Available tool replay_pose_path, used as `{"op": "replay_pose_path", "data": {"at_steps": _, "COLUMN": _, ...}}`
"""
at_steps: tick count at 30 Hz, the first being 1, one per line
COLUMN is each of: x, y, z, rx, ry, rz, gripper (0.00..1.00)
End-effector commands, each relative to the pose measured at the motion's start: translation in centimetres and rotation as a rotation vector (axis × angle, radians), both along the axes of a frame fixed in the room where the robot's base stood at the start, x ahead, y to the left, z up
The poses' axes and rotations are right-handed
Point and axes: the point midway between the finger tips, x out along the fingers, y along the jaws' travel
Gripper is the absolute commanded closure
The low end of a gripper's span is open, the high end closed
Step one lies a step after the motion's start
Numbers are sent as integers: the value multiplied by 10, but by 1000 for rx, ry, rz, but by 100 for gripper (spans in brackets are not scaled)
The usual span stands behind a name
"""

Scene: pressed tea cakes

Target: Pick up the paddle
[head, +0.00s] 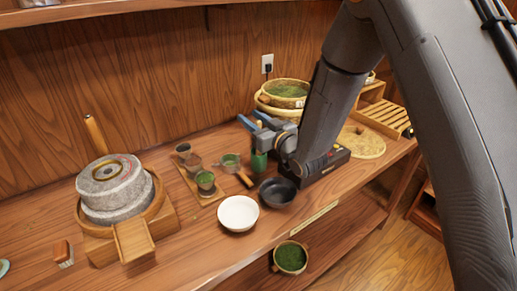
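No thing in the head view is plainly a paddle. A thin tan upright piece (259,127) shows by my gripper, above a dark green cylinder (259,161); I cannot tell if it is the paddle. A short brown handle (245,180) lies beside a small green-filled cup (230,161). My gripper (254,119) reaches in from the right, low over the back of the counter, its two blue fingers apart and pointing left. I see nothing held between the fingertips. My wrist hides part of the counter behind it.
A stone mill (114,187) stands at left. A white bowl (238,213) and a black bowl (277,192) sit at the front edge, near a black box (325,164). Baskets (287,94) stand behind my gripper. Bare counter (190,247) lies front left.

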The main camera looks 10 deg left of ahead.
Motion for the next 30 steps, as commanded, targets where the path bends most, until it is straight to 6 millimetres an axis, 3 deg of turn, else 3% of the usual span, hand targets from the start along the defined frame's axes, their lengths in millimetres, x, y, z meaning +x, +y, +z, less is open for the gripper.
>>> {"op": "replay_pose_path", "data": {"at_steps": 1, "x": 0, "y": 0, "z": 0, "rx": 0, "ry": 0, "rz": 0, "gripper": 72}}
{"op": "replay_pose_path", "data": {"at_steps": 6, "x": 0, "y": 0, "z": 0, "rx": 0, "ry": 0, "rz": 0, "gripper": 100}}
{"op": "replay_pose_path", "data": {"at_steps": 20, "x": 0, "y": 0, "z": 5, "rx": 1, "ry": -1, "rz": 0, "gripper": 100}}
{"op": "replay_pose_path", "data": {"at_steps": 30, "x": 0, "y": 0, "z": 40, "rx": 1, "ry": -3, "rz": 0, "gripper": 100}}
